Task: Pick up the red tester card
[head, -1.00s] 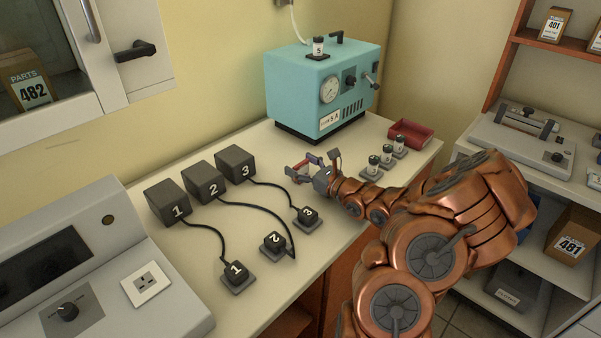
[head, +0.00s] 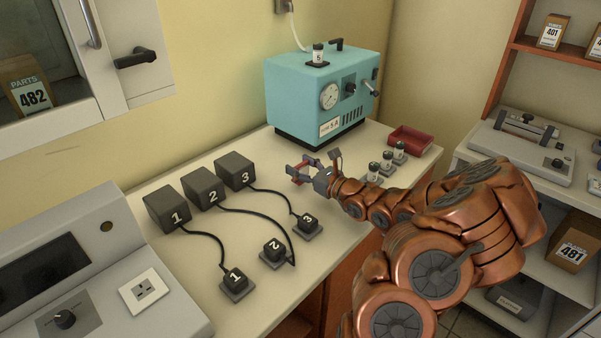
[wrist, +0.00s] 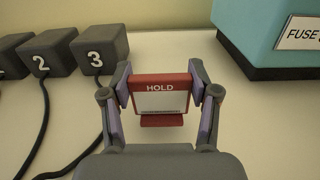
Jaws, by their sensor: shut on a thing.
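The red tester card (wrist: 161,84) has a white label and the word HOLD at its top. In the wrist view it stands upright between the two fingers of my gripper (wrist: 161,92), which is shut on its left and right edges. A red ledge juts out at the card's lower end. In the head view my gripper (head: 302,171) is over the counter, with a little of the red card showing between its fingers. I cannot tell whether the card is clear of the counter.
Black boxes (head: 236,171) numbered 1 to 3, with cabled plugs (head: 306,223), are left of my gripper. A teal machine (head: 322,98) stands behind it. Small vials (head: 387,160) and a red tray (head: 411,140) are to the right. The front counter is partly clear.

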